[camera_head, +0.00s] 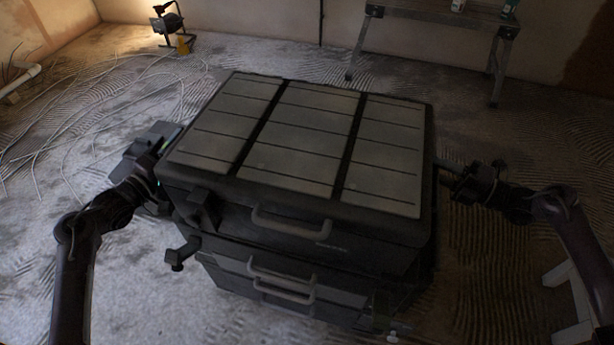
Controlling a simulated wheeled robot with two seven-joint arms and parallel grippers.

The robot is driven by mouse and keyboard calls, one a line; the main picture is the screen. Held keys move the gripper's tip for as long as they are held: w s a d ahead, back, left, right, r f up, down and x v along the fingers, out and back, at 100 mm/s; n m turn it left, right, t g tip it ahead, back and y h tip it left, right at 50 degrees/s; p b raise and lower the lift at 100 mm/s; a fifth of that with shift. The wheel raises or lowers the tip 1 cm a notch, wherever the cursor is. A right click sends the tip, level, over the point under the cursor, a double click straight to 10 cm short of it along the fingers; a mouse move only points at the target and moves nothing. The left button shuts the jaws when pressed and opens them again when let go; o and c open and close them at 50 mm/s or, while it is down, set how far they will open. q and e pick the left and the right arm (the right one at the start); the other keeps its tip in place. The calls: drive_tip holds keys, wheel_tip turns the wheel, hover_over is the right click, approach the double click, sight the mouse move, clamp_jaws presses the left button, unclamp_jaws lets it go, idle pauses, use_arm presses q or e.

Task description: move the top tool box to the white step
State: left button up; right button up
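The top tool box (285,140) is black with grey lid panels and a grey front handle. It sits at the top of a stack of dark boxes in the middle of the view. A lower tool box (260,280) with grey handles is under it. I cannot tell whether there is a gap between them. My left gripper (160,150) is at the top box's left side. My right gripper (445,178) is at its right side. Both fingertips are dark and partly hidden, so their grip is unclear. The white step (585,330) shows partly at the bottom right, behind my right arm.
A trestle platform (440,14) stands at the back right with small items on it. A work lamp (172,25) stands at the back left. Loose cables (90,110) lie on the left floor. The textured floor (495,265) is bare between the stack and the step.

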use_arm(q)
drive_tip(key=shift+w, duration=0.1)
drive_tip(key=shift+c, duration=0.5)
use_arm(e)
drive_tip(key=shift+c, duration=0.4)
use_arm(q)
drive_tip(key=c, duration=0.7)
use_arm(e)
drive_tip(key=c, duration=0.7)
use_arm(q)
clamp_jaws()
use_arm(e)
clamp_jaws()
drive_tip(key=shift+f, duration=0.15)
use_arm(q)
drive_tip(key=shift+r, duration=0.25)
use_arm(e)
drive_tip(key=shift+r, duration=0.3)
